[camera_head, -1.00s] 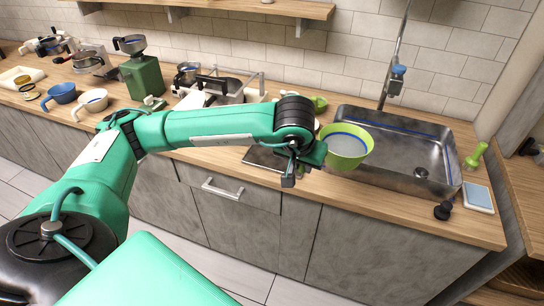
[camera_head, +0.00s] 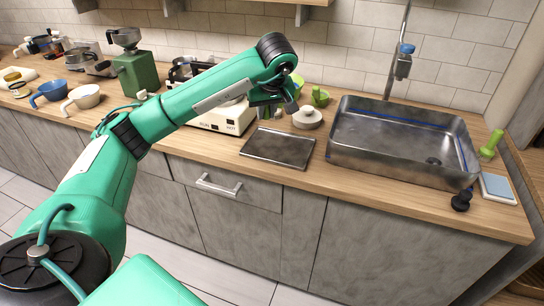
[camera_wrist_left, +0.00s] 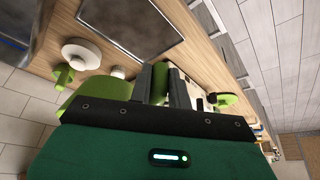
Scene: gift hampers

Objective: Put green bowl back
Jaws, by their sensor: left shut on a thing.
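In the left wrist view, a green part of the bowl (camera_wrist_left: 88,90) shows beside the dark gripper body, and the gripper fingers (camera_wrist_left: 165,85) stand close together. I cannot see the bowl's inside or its base. My right gripper is in neither view.
A dark flat tray (camera_head: 278,147) lies on the counter before the gripper. A white round lidded thing (camera_head: 307,118) and a small green item (camera_head: 320,97) stand near the sink (camera_head: 400,145).

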